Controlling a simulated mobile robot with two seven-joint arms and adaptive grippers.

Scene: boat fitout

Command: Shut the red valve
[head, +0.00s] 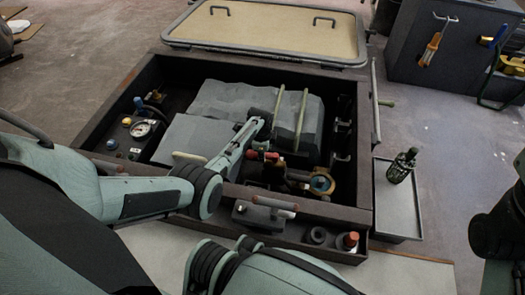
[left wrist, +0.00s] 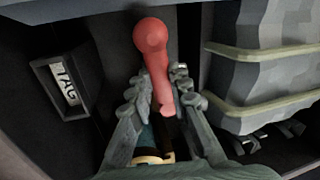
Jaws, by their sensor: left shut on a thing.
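The red valve's handle (left wrist: 151,38) is a lever with a rounded end. In the left wrist view it runs from the upper middle down between my fingers. My left gripper (left wrist: 157,88) is shut on it, one finger on each side. In the head view the red handle (head: 271,156) shows small inside the open bilge box, below my left forearm's end, and my left gripper (head: 262,148) is partly hidden there. Blue and brass parts lie under the fingers in the wrist view. Whether the lever lies along or across its pipe cannot be told.
The dark box rim (head: 345,212) surrounds the valve. Grey blocks (head: 225,100) with pale straps fill the middle. A gauge (head: 141,129) sits left. A tagged plate (left wrist: 68,84) is beside the handle. A side tray (head: 400,226) holds a dark bottle (head: 402,165).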

